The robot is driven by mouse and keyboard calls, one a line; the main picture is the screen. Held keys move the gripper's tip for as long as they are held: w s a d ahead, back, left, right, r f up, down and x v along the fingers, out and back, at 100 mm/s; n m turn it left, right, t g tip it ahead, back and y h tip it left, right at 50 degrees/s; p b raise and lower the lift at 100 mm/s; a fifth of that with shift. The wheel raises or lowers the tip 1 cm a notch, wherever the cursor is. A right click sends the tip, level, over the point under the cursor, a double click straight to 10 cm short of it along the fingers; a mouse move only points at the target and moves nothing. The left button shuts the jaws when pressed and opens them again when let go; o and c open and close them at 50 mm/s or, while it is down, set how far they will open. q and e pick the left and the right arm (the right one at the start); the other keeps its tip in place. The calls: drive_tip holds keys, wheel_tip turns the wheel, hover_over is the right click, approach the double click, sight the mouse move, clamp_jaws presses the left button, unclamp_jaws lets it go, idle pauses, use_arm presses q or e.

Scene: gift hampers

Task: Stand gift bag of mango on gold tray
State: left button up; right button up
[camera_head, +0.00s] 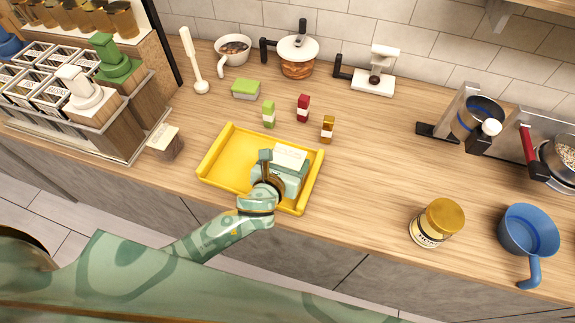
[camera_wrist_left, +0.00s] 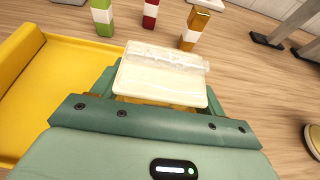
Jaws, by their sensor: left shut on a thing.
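The gold tray (camera_head: 225,160), yellow with raised rims, lies on the wooden counter; its rim also shows in the left wrist view (camera_wrist_left: 22,55). My left gripper (camera_head: 285,172) is over the right part of the tray, shut on the gift bag of mango. The bag (camera_head: 290,154) shows a pale cream top between the green fingers; in the left wrist view its pale face (camera_wrist_left: 160,80) shows, with a little yellow below. Its lower part is hidden by the gripper, so I cannot tell whether it touches the tray. My right gripper is not in view.
Small green (camera_head: 268,114), red (camera_head: 303,108) and amber (camera_head: 327,128) packets stand behind the tray. A green-lidded box (camera_head: 245,89) is farther back. A gold-lidded jar (camera_head: 437,222) and blue pan (camera_head: 527,230) stand to the right. The tray's left half is empty.

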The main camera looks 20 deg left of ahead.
use_arm(q)
drive_tip(key=shift+f, duration=0.6)
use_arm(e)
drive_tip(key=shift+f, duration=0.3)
use_arm(q)
drive_tip(key=shift+f, duration=0.15)
drive_tip(key=o, duration=0.8)
